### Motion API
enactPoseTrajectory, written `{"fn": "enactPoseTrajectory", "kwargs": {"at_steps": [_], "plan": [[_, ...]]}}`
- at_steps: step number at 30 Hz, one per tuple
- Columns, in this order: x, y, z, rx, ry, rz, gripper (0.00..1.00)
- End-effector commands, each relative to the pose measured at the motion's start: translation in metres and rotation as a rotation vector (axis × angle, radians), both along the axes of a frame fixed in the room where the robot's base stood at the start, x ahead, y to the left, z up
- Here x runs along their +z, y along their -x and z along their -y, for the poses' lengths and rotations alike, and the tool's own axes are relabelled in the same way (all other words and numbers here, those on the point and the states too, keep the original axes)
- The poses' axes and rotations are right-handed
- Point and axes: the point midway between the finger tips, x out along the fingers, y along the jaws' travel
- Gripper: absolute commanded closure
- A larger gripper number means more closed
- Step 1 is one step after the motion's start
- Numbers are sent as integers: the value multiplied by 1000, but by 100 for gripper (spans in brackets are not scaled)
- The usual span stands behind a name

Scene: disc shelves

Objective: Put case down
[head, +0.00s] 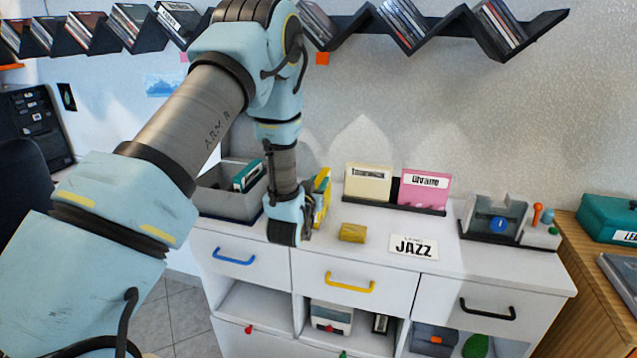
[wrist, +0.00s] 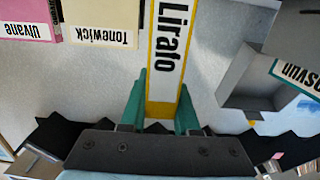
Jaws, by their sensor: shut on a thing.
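My gripper (head: 287,232) is shut on a yellow case (head: 322,196) over the left part of the white cabinet top (head: 340,255). In the wrist view the case, labelled "Lirafo" (wrist: 165,104), lies between the two teal fingers of my gripper (wrist: 162,120). My arm hides part of it in the head view, and I cannot tell whether it touches the top. A cream case "Tonewick" (head: 369,188) and a pink case "Ulvane" (head: 424,191) stand in a black rack (head: 395,207) to its right.
A grey bin (head: 228,202) with a teal-labelled case (head: 247,175) stands left of my gripper. A yellow block (head: 352,233), a "JAZZ" card (head: 413,247) and a player device (head: 495,222) lie to the right. Zigzag shelves (head: 400,30) with discs run along the wall.

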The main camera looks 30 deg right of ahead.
Motion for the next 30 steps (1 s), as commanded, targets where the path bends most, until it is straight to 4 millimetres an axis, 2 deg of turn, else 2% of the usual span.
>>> {"fn": "enactPoseTrajectory", "kwargs": {"at_steps": [4,15,16,24,30], "plan": [[-8,0,0,0,0,0,100],[-13,0,0,0,1,1,100],[-13,0,0,0,0,0,69],[-12,0,0,0,0,0,40],[-12,0,0,0,0,0,40]]}}
